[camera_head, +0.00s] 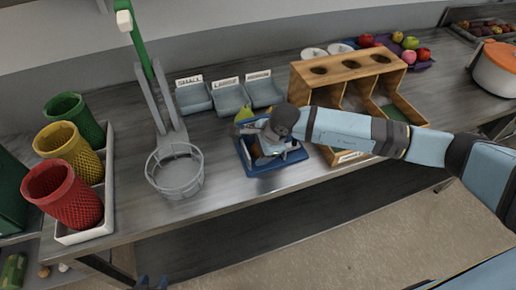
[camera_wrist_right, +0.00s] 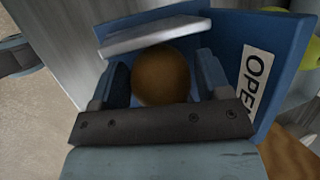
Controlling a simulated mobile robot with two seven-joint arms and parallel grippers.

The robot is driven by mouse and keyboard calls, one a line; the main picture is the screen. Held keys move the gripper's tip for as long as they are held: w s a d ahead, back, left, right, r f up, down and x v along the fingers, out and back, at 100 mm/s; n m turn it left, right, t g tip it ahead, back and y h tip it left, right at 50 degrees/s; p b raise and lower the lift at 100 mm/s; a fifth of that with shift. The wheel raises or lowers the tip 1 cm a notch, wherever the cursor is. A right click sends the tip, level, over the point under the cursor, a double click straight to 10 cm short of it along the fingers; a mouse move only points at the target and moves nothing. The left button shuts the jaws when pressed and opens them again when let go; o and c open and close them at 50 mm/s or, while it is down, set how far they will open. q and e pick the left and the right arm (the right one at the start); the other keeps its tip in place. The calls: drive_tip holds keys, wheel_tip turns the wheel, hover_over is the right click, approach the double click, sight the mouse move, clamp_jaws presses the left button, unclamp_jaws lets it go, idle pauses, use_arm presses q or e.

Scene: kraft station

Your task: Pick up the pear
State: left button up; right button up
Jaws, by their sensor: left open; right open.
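My right gripper (camera_head: 266,143) is low over a blue tray (camera_head: 265,171) on the metal table. In the right wrist view its two fingers (camera_wrist_right: 161,78) stand apart on either side of a round brown thing (camera_wrist_right: 160,76). This may be the pear, but only its rounded top shows and I cannot tell if the fingers touch it. A yellow-green fruit (camera_head: 245,114) is at the tray's back edge; a yellow-green shape also shows in the wrist view (camera_wrist_right: 291,36). My left gripper (camera_head: 152,284) is barely in view at the bottom edge, away from the tray.
A wire basket on a stand (camera_head: 174,174) is left of the tray, and a wooden box (camera_head: 350,69) with holes is right. Grey bins (camera_head: 229,97) stand behind. Colored baskets (camera_head: 65,194) are far left. A light slab (camera_wrist_right: 152,35) lies beside the brown thing.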

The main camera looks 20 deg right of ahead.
drive_tip(key=shift+s+f, duration=0.25)
drive_tip(key=shift+f, duration=0.05)
drive_tip(key=shift+f, duration=0.15)
drive_tip(key=c, duration=0.7)
drive_tip(key=shift+s, duration=0.1)
